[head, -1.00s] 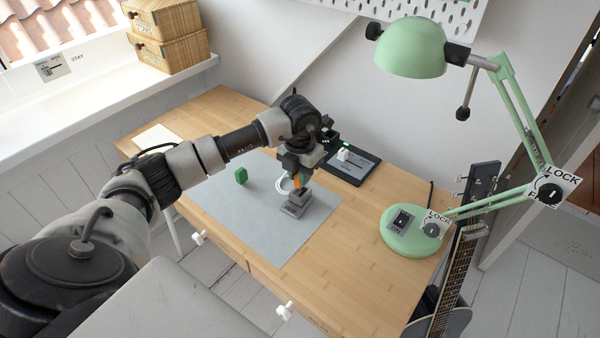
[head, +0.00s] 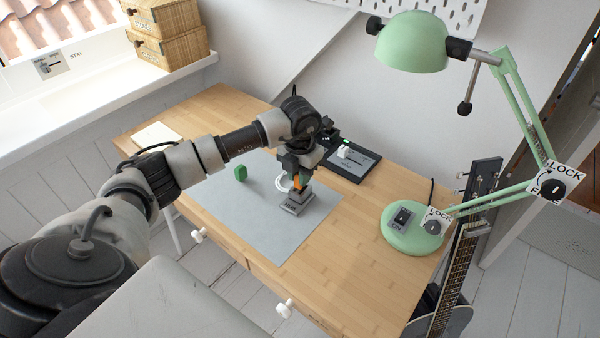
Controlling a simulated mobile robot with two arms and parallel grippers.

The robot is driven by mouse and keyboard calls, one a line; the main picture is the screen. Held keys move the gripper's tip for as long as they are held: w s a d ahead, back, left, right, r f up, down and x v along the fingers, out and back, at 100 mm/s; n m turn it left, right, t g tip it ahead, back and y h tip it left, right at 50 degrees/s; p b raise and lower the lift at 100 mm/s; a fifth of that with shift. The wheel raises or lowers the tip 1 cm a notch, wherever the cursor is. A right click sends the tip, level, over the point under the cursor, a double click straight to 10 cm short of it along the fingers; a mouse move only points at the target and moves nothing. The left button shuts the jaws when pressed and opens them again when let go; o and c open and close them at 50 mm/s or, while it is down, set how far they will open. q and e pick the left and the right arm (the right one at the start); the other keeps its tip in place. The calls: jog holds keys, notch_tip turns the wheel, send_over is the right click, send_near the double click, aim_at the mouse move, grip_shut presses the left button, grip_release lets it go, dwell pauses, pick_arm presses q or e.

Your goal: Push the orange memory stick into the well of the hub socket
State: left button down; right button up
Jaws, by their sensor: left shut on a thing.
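The orange memory stick (head: 299,182) shows as a small orange patch between the fingers of my left gripper (head: 299,184), which is shut on it. The gripper points down, directly above the grey hub socket (head: 297,203). The hub socket stands on the grey mat, near its right side. The stick's lower end is at or just above the top of the socket. The fingers hide the well, so I cannot tell whether the stick has entered it. My right gripper is not in view.
A green block (head: 240,173) stands on the grey mat (head: 245,215), left of the socket. A black tray (head: 353,162) holds a white piece at the back. A green lamp (head: 408,238) stands at the right. The front of the mat is clear.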

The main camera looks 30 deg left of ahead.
pick_arm(q)
jog(key=shift+f+b, duration=0.65)
jog(key=shift+f, duration=0.4)
jog(key=c, duration=0.9)
grip_release()
jog(key=shift+c, duration=0.2)
notch_tip(320, 180, up, 11)
jog(key=shift+f, duration=0.1)
